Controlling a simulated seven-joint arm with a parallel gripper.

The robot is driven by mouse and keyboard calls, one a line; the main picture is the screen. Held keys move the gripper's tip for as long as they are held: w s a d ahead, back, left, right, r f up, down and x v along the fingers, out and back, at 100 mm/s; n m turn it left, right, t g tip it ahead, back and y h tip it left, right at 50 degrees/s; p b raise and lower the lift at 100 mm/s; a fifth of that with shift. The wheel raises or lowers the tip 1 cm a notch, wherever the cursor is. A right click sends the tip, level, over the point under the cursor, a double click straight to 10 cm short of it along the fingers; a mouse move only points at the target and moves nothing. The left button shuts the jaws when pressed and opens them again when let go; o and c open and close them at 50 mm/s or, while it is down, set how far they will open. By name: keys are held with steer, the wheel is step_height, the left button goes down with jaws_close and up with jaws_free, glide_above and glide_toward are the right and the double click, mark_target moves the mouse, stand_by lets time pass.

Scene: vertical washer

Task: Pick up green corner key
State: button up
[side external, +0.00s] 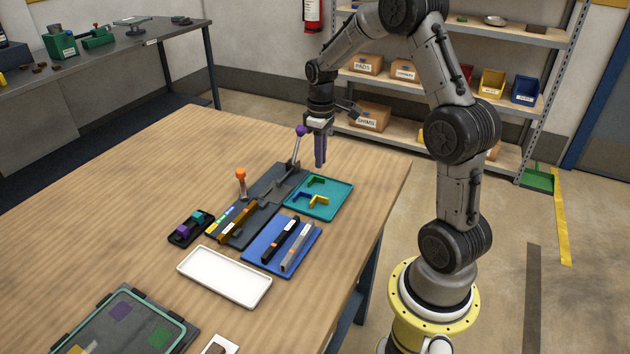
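The green corner key (316,180) is a small L-shaped piece lying in the far part of the teal tray (330,212) on the wooden table.
Left of the tray is a dark fixture (268,190) with a purple-knobbed lever (300,132) close to my gripper and an orange-knobbed lever (241,175). A blue tray (262,258) holds dark and grey bars. A white tray (224,277) is empty. The table's left side is clear.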

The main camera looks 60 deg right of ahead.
mark_target(320, 177)
steer(key=shift+f, duration=2.7)
steer(key=shift+c, duration=0.3)
jaws_close()
steer(key=shift+r, duration=0.1)
